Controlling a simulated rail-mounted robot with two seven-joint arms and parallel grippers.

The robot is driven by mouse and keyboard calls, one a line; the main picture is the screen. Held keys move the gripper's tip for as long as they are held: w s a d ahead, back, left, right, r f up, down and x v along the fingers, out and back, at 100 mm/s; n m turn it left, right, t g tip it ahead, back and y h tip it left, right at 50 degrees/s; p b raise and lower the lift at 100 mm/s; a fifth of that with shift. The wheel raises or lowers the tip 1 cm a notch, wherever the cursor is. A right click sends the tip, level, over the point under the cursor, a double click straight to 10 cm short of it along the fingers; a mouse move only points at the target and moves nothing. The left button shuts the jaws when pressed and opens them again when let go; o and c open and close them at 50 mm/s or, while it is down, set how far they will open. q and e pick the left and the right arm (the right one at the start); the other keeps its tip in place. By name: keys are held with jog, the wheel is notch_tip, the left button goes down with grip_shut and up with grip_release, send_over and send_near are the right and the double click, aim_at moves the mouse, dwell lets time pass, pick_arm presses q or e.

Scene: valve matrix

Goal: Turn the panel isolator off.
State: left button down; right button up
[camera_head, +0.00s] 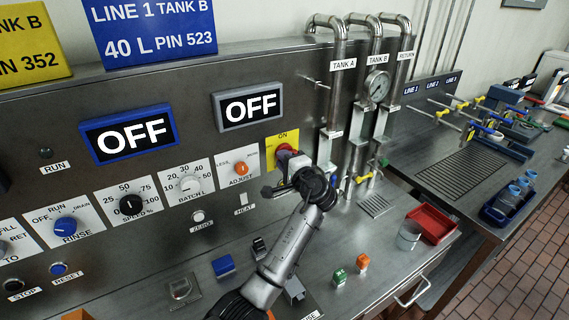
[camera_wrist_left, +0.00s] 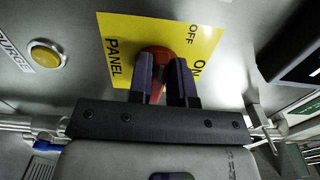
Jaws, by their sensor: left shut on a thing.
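The panel isolator is a red knob (camera_head: 284,151) on a yellow plate (camera_head: 271,158) at the right part of the upright steel panel. In the head view the word ON shows at the top of the plate. My left gripper (camera_head: 283,172) is at the knob, and its wrist hides much of it. In the left wrist view the two dark fingers (camera_wrist_left: 163,78) are shut on the red knob (camera_wrist_left: 155,53), one on each side. The yellow plate (camera_wrist_left: 213,36) there shows PANEL, OFF and ON. The knob's exact angle is hidden by the fingers. My right gripper is not in view.
An ADJUST dial (camera_head: 241,169) and a HEAT switch (camera_head: 242,199) are left of the isolator. Steel pipes (camera_head: 331,110) stand just to its right. A red tray (camera_head: 432,222) and small coloured blocks (camera_head: 361,262) sit on the worktop. Two displays read OFF.

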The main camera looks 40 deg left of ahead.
pick_arm(q)
jog(key=shift+n, duration=0.4)
jog(key=c, duration=1)
grip_release()
jog(key=shift+c, duration=0.2)
jog(key=v, duration=1.4)
jog(key=shift+a, duration=0.1)
